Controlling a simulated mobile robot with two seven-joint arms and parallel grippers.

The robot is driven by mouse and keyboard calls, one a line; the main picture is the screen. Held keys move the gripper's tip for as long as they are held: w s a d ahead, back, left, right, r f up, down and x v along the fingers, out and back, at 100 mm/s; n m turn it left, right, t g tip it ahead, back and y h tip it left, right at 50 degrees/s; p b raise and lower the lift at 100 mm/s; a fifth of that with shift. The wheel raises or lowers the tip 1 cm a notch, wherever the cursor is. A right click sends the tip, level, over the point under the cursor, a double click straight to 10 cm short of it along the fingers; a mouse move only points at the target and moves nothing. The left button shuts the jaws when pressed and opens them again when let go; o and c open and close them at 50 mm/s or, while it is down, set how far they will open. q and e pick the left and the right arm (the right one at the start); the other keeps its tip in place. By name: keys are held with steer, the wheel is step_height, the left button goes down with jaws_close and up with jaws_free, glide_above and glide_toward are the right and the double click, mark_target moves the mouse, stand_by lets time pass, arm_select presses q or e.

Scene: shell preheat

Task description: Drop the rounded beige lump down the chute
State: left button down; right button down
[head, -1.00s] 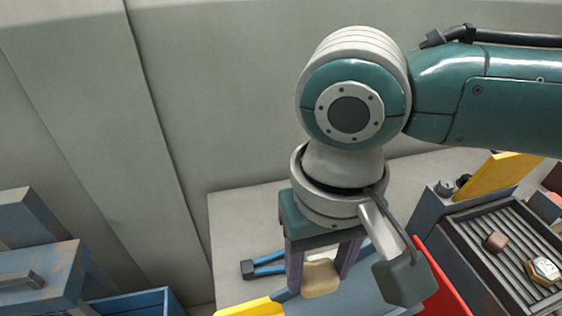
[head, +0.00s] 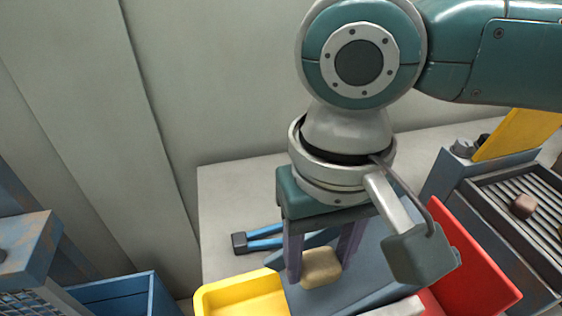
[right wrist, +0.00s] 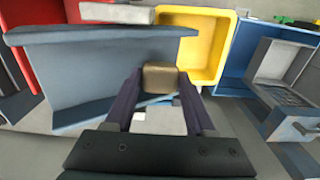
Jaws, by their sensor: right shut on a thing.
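The rounded beige lump (head: 321,268) is between the fingers of my right gripper (head: 322,262), which is shut on it. The lump also shows in the right wrist view (right wrist: 160,77), gripped between the two purple fingers. Below and around it is a blue-grey sloped panel (head: 372,262), which looks like the chute; it also shows in the right wrist view (right wrist: 80,75). I cannot tell how high the lump is above it. My left gripper is not in view.
A yellow bin (head: 240,297) lies left of the lump, and a red bin (head: 470,265) right. A blue bin (head: 125,296) stands further left. A ribbed tray (head: 525,215) with a brown lump (head: 523,206) is at right. A blue-handled tool (head: 262,240) lies on the table behind.

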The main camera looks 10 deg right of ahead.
steer(key=shift+c, duration=0.8)
jaws_free()
step_height(320, 180, up, 10)
steer(key=shift+p, duration=0.35)
stand_by(0.4)
